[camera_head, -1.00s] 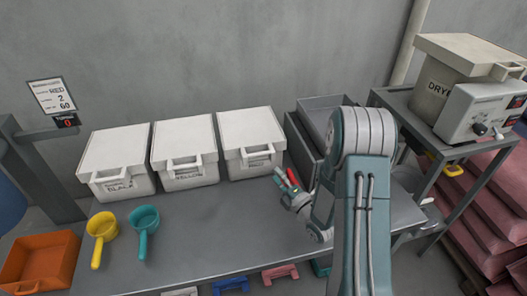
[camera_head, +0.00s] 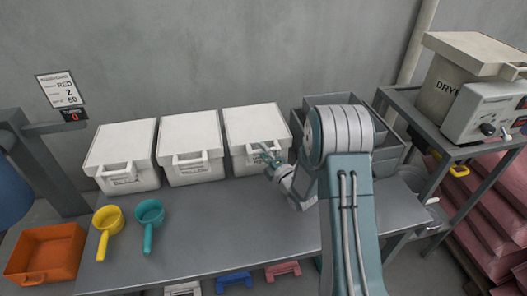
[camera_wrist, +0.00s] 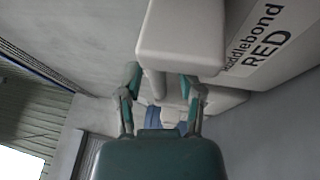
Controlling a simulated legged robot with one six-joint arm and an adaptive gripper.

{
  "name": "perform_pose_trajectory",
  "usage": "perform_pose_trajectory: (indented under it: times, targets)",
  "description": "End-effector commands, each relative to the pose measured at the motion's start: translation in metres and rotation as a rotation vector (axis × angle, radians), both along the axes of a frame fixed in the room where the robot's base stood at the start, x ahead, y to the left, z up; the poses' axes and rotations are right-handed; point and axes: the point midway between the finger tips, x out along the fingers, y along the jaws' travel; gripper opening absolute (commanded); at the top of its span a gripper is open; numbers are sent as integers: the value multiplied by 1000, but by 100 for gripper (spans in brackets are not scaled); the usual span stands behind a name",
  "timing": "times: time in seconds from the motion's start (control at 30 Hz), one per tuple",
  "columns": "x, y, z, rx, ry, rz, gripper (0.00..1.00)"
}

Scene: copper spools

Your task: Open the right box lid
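The right box (camera_head: 240,165) is a white bin at the back of the bench with its white lid (camera_head: 250,122) closed. Its front handle is partly hidden behind my gripper (camera_head: 268,153), which is at the box's front right. In the wrist view my gripper's two teal fingers (camera_wrist: 162,84) are apart. A pale part of the box lies just beyond and partly between them; I cannot tell if they touch it. The box wall (camera_wrist: 262,45) reads "RED" there.
Two similar closed white boxes, black (camera_head: 122,150) and yellow (camera_head: 190,142), stand to the left. A grey bin is behind my arm. The bench middle is clear.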

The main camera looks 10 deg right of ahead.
Motion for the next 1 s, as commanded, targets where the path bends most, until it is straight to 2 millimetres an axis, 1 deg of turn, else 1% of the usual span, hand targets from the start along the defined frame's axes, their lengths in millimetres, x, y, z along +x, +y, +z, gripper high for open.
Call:
perform_pose_trajectory:
  times: [0.03, 0.07, 0.37, 0.57, 0.77, 0.87, 1.0]
  targets:
    - [0, 0, 0, 0, 0, 0, 14]
    - [0, 0, 0, 0, 0, 0, 0]
    - [0, 0, 0, -1, 5, 0, 0]
    - [0, 0, 6, -1, 28, 0, 0]
    - [1, 0, 21, -1, 68, 1, 0]
    - [2, 0, 34, -2, 110, 0, 0]
    - [6, 0, 57, -3, 189, -1, 0]
